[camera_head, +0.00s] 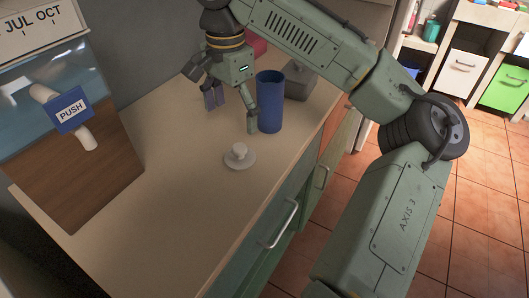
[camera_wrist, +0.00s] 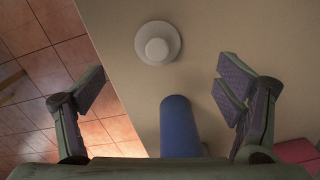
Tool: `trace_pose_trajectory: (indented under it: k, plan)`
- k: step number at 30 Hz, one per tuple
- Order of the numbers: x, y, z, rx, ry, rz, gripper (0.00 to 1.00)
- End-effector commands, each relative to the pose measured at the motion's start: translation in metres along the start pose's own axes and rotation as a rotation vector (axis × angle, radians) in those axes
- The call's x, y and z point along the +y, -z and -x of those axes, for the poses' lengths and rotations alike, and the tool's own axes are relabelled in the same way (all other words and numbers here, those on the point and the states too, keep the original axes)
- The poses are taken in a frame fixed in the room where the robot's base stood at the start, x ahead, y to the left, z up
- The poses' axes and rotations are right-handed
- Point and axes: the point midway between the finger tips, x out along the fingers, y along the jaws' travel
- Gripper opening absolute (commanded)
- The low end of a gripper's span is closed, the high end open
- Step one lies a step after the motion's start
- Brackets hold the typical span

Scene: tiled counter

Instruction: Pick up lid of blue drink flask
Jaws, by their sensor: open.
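The blue drink flask (camera_head: 269,102) stands upright on the counter, and its side shows in the wrist view (camera_wrist: 178,128). A white round disc with a raised knob, which looks like the lid (camera_head: 239,158), lies flat on the counter in front of the flask, apart from it. In the wrist view the lid (camera_wrist: 157,44) is at the top middle, beyond my fingertips. My gripper (camera_head: 232,108) is open and empty, above the counter and just left of the flask. In the wrist view its fingers (camera_wrist: 160,92) are wide apart, with the flask's blue end between them.
A dark grey object (camera_head: 300,82) stands behind the flask, and a pink-red item (camera_head: 257,47) is farther back. A wooden dispenser with a PUSH label (camera_head: 71,109) stands at the left. The counter (camera_head: 150,235) is clear in front. Its right edge runs close to the flask.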

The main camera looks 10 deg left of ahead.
Motion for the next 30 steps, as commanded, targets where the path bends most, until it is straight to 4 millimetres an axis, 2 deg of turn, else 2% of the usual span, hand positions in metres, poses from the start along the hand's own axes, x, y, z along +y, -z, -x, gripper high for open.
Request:
trace_pose_trajectory:
  k: [9,17,24,30]
  plan:
    - [0.001,0.000,-0.043,0.004,-0.013,-0.017,0.86]
    - [0.002,0.003,-0.063,0.004,-0.010,-0.017,0.86]
    - [0.004,0.008,-0.098,0.004,-0.011,-0.014,0.86]
    - [0.003,0.008,-0.107,0.004,-0.008,-0.014,0.86]
